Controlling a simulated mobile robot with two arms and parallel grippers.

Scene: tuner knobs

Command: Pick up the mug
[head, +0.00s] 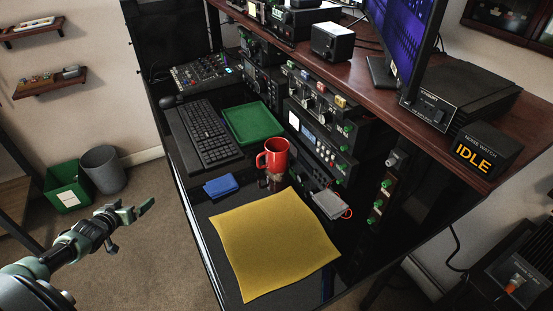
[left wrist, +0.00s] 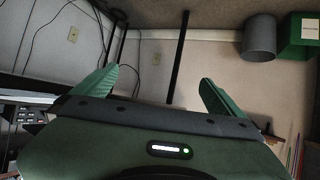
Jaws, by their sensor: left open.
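A red mug (head: 273,155) stands upright on the dark desk, between the green tray and the yellow cloth. Its handle points left. My left gripper (head: 136,212) is open and empty over the floor left of the desk, well apart from the mug. In the left wrist view my left gripper (left wrist: 158,88) shows two green fingers spread wide with nothing between them. The mug does not show in that view. My right gripper is in neither view.
A keyboard (head: 203,134), green tray (head: 252,123) and blue folded cloth (head: 220,187) lie near the mug. A yellow cloth (head: 275,240) covers the desk's near part. Rack units with knobs (head: 322,135) stand behind the mug. A grey bin (head: 103,170) stands on the floor.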

